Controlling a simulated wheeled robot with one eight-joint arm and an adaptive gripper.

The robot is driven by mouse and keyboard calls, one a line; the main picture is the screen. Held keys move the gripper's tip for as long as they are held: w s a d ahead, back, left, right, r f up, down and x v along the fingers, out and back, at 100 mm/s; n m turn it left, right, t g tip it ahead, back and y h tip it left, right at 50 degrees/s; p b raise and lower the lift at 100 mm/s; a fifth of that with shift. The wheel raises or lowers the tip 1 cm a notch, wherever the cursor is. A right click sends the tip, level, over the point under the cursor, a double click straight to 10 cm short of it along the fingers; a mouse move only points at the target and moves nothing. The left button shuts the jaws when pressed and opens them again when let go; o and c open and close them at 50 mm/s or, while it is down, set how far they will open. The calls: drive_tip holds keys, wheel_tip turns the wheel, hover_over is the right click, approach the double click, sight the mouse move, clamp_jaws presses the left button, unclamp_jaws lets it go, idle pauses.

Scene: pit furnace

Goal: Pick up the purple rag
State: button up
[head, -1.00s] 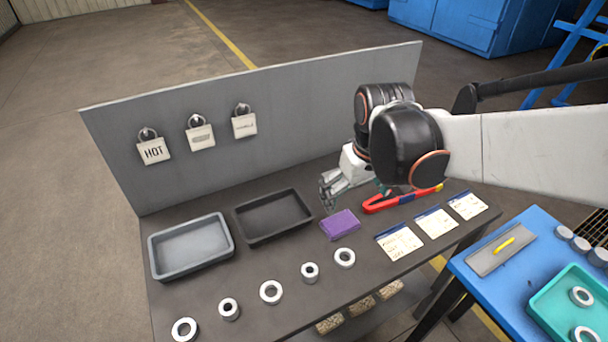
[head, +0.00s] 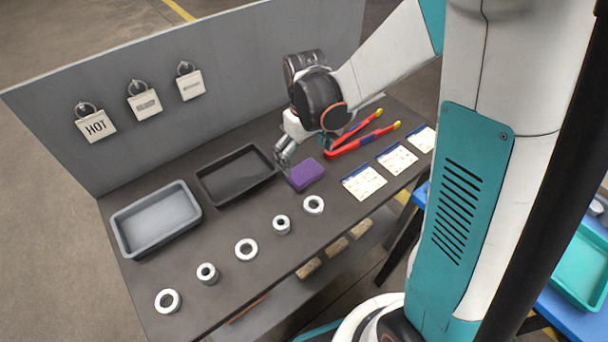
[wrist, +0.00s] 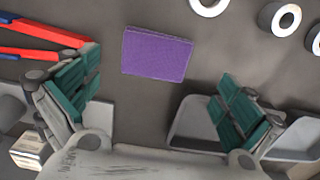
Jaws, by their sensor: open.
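The purple rag (head: 306,174) is a folded, flat block lying on the dark workbench, right of the black tray. In the wrist view the purple rag (wrist: 157,54) lies ahead of and between my fingers, apart from both. My gripper (head: 286,158) is just left of and behind the rag in the head view, above the bench. In the wrist view my gripper (wrist: 160,95) has its teal-padded fingers spread wide with nothing between them.
A black tray (head: 205,183) and a grey tray (head: 122,237) stand left of the rag. Paper cards (head: 363,183) and several metal rings (head: 246,249) lie near the front. A grey panel with hanging tags (head: 96,125) rises behind.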

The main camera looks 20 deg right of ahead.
sight(305, 171)
drive_tip(key=shift+w+d+f+b, duration=0.15)
drive_tip(key=shift+f+b, duration=0.6)
drive_tip(key=shift+f, duration=0.8)
drive_tip(key=shift+w+f+b, duration=0.25)
drive_tip(key=shift+f+b, duration=0.5)
drive_tip(key=shift+f, duration=0.8)
drive_tip(key=c, duration=1)
